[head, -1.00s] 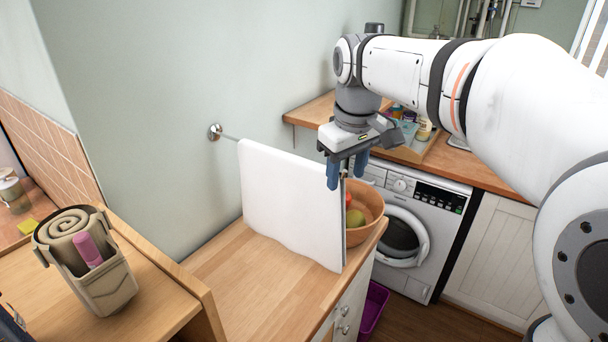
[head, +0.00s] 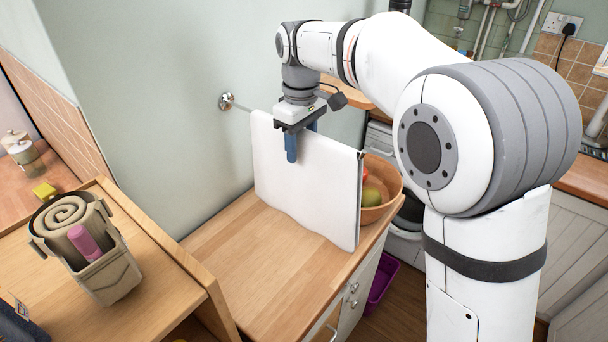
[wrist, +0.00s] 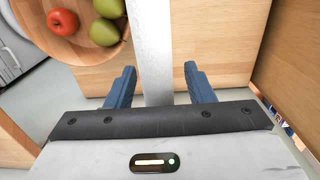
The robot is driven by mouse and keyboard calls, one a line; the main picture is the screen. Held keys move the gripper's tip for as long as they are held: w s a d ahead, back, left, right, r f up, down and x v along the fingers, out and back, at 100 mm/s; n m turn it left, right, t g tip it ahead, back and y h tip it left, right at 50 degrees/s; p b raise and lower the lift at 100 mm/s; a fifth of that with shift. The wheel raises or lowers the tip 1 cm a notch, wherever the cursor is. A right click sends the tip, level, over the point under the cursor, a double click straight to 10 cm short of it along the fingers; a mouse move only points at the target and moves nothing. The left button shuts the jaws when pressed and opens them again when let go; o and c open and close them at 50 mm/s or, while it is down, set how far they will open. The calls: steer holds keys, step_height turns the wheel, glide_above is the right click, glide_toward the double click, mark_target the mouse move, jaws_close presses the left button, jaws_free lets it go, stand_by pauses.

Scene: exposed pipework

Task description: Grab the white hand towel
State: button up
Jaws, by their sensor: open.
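The white hand towel (head: 300,180) hangs over a rail that sticks out from the wall, above the wooden counter. In the wrist view its top edge shows as a pale strip (wrist: 155,50) running between my fingers. My gripper (head: 300,145) is at the top edge of the towel, pointing down, with one blue finger in front of the cloth and the other mostly hidden behind it. In the wrist view my gripper (wrist: 160,88) is open, with a gap between each finger and the towel.
A wooden bowl (head: 393,201) with a red apple (wrist: 63,22) and green fruit stands on the counter (head: 240,270) behind the towel. A holder with a rolled beige towel (head: 68,222) stands on the shelf at left. A purple bin (head: 381,279) is on the floor.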

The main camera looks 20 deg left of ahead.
steer(key=shift+s+a+f, duration=0.1)
steer(key=shift+f, duration=0.75)
steer(key=shift+c, duration=0.2)
jaws_close()
